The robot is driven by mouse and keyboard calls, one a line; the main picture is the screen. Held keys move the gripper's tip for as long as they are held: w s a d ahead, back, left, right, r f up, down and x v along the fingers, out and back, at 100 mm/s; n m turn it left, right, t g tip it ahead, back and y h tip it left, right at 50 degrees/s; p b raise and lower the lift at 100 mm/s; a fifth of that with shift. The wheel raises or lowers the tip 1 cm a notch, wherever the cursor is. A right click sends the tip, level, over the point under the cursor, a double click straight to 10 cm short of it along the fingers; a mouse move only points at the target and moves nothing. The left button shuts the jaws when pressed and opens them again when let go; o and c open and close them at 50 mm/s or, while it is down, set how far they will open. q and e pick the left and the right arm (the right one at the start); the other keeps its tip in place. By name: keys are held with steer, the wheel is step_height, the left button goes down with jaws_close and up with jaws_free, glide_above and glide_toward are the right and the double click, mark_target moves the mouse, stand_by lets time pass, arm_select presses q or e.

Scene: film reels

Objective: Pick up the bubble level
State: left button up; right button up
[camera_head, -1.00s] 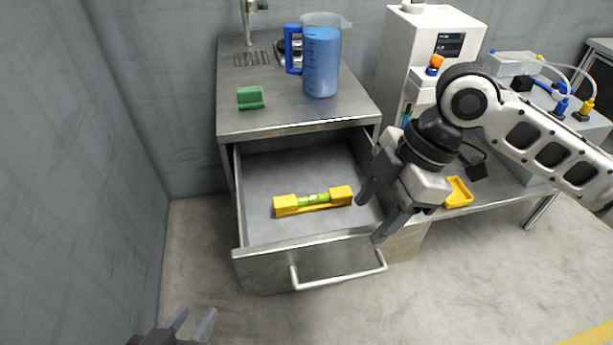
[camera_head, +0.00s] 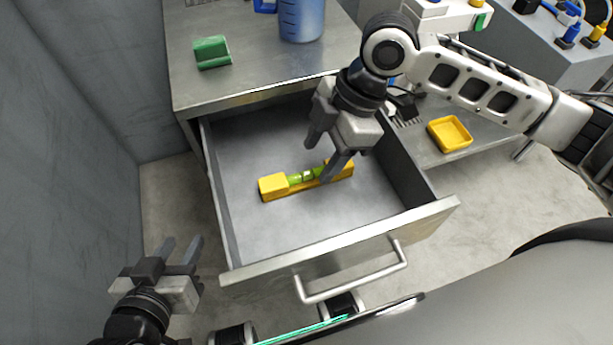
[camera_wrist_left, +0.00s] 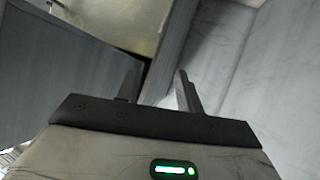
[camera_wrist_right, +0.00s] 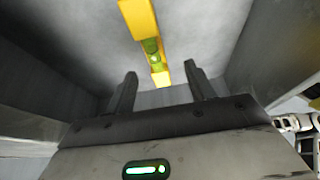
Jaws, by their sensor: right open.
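The bubble level (camera_head: 272,187) is yellow with a green vial. It lies on the floor of the open metal drawer (camera_head: 240,272). My right gripper (camera_head: 322,160) is open over the drawer, above the right part of the level, and hides a bit of it in the head view. In the right wrist view the level (camera_wrist_right: 150,45) lies ahead of the fingertips (camera_wrist_right: 160,75), roughly in line with the gap between them. Nothing is between those fingers. My left gripper (camera_head: 182,252) is open and empty, left of the drawer; its spread fingers (camera_wrist_left: 157,78) show in the left wrist view.
A steel counter (camera_head: 250,75) above the drawer holds a green block (camera_head: 211,52) and a blue measuring jug (camera_head: 301,18). A yellow tray (camera_head: 450,134) is at right. The rest of the drawer is empty.

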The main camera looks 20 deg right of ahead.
mark_target(307, 172)
steer(key=shift+a+f, duration=0.3)
steer(key=shift+f, duration=0.35)
steer(key=x, duration=0.1)
steer(key=b+x, duration=0.1)
steer(key=x, duration=0.1)
steer(key=w+x, duration=0.1)
steer(key=x, duration=0.1)
steer(key=shift+d+f+b, duration=0.1)
steer(key=shift+f+b, duration=0.05)
steer(key=shift+b, duration=0.25)
arm_select(q)
steer(key=shift+g, duration=0.4)
steer(key=f, duration=0.2)
steer(key=w+d+f, duration=0.1)
steer(key=f, duration=0.1)
steer(key=shift+r, duration=0.2)
arm_select(e)
steer(key=c, duration=1.1)
